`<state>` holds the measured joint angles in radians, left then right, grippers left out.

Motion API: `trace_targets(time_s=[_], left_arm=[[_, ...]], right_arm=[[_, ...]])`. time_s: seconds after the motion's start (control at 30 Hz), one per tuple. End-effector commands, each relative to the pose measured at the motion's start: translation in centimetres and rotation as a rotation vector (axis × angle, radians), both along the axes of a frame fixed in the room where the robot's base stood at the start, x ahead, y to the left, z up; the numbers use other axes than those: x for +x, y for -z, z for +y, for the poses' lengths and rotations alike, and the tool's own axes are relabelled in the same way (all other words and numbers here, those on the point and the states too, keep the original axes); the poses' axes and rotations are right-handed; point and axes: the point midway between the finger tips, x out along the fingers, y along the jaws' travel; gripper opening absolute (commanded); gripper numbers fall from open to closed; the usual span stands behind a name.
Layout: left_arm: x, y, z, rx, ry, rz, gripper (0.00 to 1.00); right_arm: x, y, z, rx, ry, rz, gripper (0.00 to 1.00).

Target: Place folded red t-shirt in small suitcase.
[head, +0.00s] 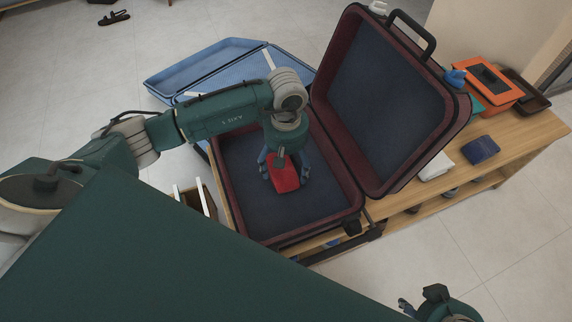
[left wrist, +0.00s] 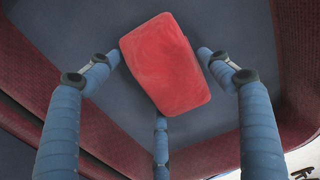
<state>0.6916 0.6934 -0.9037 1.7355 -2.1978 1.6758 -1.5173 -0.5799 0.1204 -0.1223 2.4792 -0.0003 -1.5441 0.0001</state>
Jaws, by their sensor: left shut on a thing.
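The folded red t-shirt (head: 284,182) is a small red block inside the base of the open maroon suitcase (head: 310,229), over its dark blue lining. The t-shirt also shows in the left wrist view (left wrist: 166,64), tilted in the picture. My left gripper (head: 284,171) reaches down into the suitcase and is shut on the t-shirt, its blue fingers around it. Whether the t-shirt touches the suitcase floor is hard to tell. My right gripper (head: 436,302) is partly in view at the bottom right edge, away from the suitcase; its jaws cannot be made out.
The suitcase lid (head: 385,100) stands open on the right. A blue open case (head: 205,68) lies behind. A wooden bench (head: 520,133) at right bears an orange box (head: 487,80), a dark blue folded cloth (head: 480,150) and a white cloth (head: 437,167). Sandals (head: 114,18) lie on the floor.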

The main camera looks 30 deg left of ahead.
Motion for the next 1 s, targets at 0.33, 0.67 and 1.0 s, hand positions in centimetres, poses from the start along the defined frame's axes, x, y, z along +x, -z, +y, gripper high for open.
trace_targets(time_s=[0.33,0.67,1.0], left_arm=[[0.0,0.1,0.0,-0.001,0.0,-0.001,0.49],[0.0,0.2,0.0,0.0,0.0,0.0,0.98],[0.0,0.0,0.0,0.0,0.0,0.0,0.98]], right_arm=[[1.3,-0.3,0.3,0.008,-0.004,-0.046,0.4],[2.0,-0.6,0.5,0.013,-0.006,-0.069,0.4],[1.6,-0.6,0.4,0.01,-0.005,-0.055,0.4]])
